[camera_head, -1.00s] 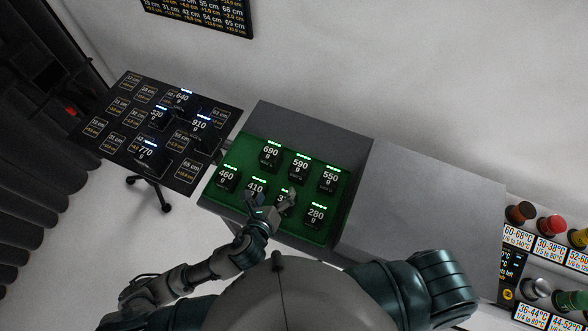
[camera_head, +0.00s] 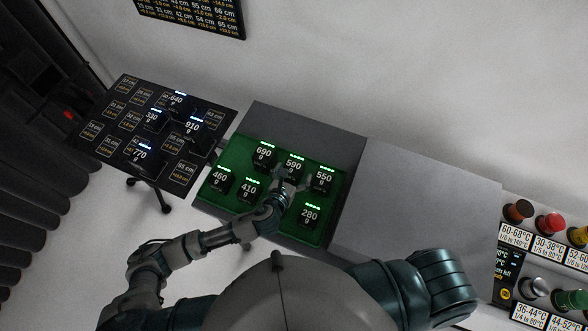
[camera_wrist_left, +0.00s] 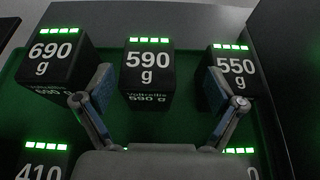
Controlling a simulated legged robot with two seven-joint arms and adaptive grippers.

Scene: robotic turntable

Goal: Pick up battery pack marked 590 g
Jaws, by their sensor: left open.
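The battery pack marked 590 g (camera_head: 293,166) is a black block with white lettering and green lights, standing on the green tray (camera_head: 234,153). In the left wrist view the 590 g pack (camera_wrist_left: 148,75) stands upright, centred ahead of the fingers. My left gripper (camera_head: 290,183) is open and empty at the near side of this pack. In the left wrist view its two fingers (camera_wrist_left: 160,92) are spread, with the pack between and beyond their tips. I cannot tell whether they touch anything. My right gripper is not in view; only part of my right arm shows.
The 690 g pack (camera_wrist_left: 52,62) is left of the 590 g pack and the 550 g pack (camera_wrist_left: 232,75) right, both close to the fingers. Packs 460 (camera_head: 220,179), 410 (camera_head: 248,189) and 280 (camera_head: 310,214) stand nearer. A black table (camera_head: 100,150) with other packs is left.

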